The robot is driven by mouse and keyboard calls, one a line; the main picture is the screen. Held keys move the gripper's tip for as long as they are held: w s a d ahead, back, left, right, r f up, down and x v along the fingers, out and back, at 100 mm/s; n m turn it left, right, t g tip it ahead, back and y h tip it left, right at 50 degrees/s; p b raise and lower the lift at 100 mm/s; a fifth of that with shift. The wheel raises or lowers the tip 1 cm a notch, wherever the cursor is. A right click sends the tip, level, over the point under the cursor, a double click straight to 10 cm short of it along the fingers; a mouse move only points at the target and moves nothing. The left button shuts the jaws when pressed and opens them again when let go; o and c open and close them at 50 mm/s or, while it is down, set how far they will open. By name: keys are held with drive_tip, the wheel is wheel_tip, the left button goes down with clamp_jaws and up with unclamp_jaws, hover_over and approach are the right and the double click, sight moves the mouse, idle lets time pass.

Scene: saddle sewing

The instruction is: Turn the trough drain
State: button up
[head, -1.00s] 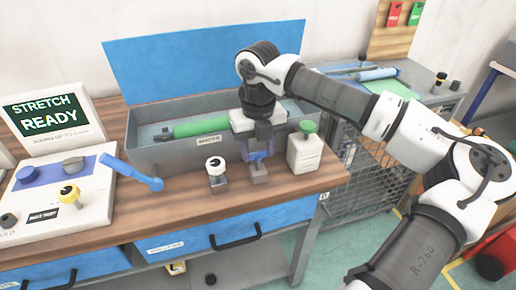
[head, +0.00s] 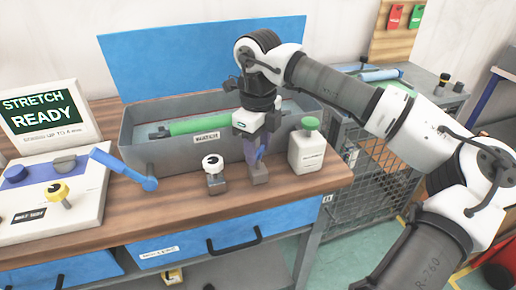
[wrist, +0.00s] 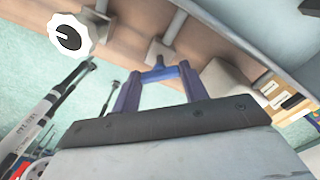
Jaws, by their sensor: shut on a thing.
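The trough drain is a small tap with a grey body (head: 260,174) on the bench at the front of the trough. Its blue handle shows in the wrist view (wrist: 160,74), between my purple fingers. My gripper (head: 257,155) points down and is shut on this handle; in the head view the fingers cover most of it. The grey trough (head: 140,150) stands behind, with a green roller (head: 198,126) lying inside and a label on its front wall. How far the handle is turned is hard to tell.
A white-topped knob (head: 212,163) stands close to the left of the drain. A white bottle with a green cap (head: 308,148) stands close to the right. A blue lever (head: 122,168) and a control panel with a "STRETCH READY" screen (head: 42,118) are farther left.

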sight(258, 150)
drive_tip(key=shift+n, duration=0.5)
drive_tip(key=o, duration=1)
wheel_tip(258, 150, up, 14)
drive_tip(key=shift+f+b, duration=0.1)
drive_tip(key=shift+b, duration=0.35)
drive_tip(key=shift+s, duration=0.1)
